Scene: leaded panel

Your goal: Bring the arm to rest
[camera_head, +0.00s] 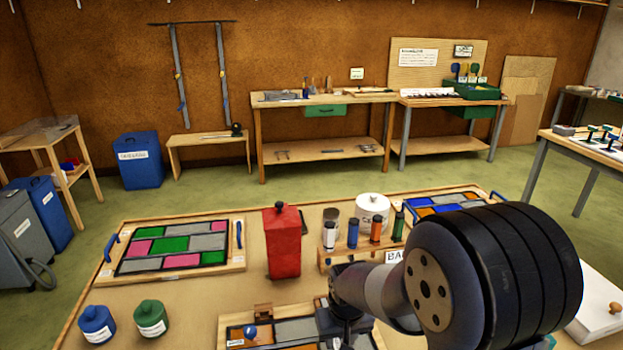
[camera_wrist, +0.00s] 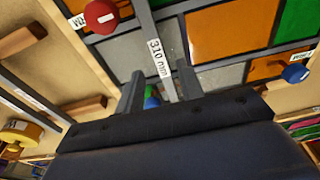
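My gripper (camera_wrist: 160,70) points down over a leaded panel in the wrist view. Its two fingers stand apart, and nothing shows clamped between them. A grey strip labelled 310 mm (camera_wrist: 157,52) lies beyond the fingers and is seen through the gap. The panel has orange (camera_wrist: 232,30), grey and green panes with dark leads. In the head view my dark arm covers the front right, and the front panel (camera_head: 290,331) is partly hidden below it. The fingertips are hard to make out there.
A red can (camera_head: 282,240) stands upright behind the front panel. A rack of small bottles (camera_head: 345,256) is close to my arm. A finished-looking panel (camera_head: 175,247) lies left, a blue and orange one (camera_head: 440,204) behind. Green (camera_head: 151,318) and blue (camera_head: 97,323) jars stand front left.

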